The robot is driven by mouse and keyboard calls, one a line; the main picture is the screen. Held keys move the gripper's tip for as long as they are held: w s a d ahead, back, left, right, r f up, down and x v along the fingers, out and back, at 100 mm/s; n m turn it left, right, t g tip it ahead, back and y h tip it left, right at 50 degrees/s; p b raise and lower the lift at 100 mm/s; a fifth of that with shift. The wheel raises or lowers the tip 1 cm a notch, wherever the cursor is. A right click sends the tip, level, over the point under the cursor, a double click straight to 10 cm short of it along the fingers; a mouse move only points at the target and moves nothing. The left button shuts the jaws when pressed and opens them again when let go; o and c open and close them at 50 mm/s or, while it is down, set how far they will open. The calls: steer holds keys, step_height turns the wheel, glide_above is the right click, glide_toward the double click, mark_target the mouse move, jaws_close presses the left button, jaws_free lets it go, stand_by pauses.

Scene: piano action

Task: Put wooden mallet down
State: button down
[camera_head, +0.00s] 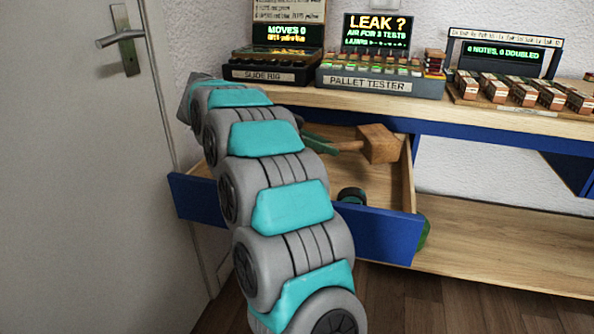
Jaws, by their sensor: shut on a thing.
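The wooden mallet (377,143) has a light brown block head and is in or just above the open blue-fronted drawer (375,232). Its handle runs left from the head towards my arm. My gripper (319,143) shows only as a dark green-teal piece at the handle, and it is shut on the mallet. The rest of the gripper and the handle's far end are hidden behind my arm. I cannot tell whether the head touches the drawer floor.
A dark round thing with teal (351,195) is in the drawer near its front. The slide rig (265,75), pallet tester (380,83) and a row of small boxes (523,93) stand on the bench above. A door (80,180) is at left.

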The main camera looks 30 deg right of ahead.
step_height(320, 180, down, 10)
steer(key=shift+r, duration=0.15)
steer(key=c, duration=0.5)
jaws_free()
steer(key=shift+a, duration=0.15)
steer(key=v, duration=1.1)
steer(key=shift+w+a+r, duration=0.15)
steer(key=shift+w+a, duration=0.05)
steer(key=shift+a, duration=0.1)
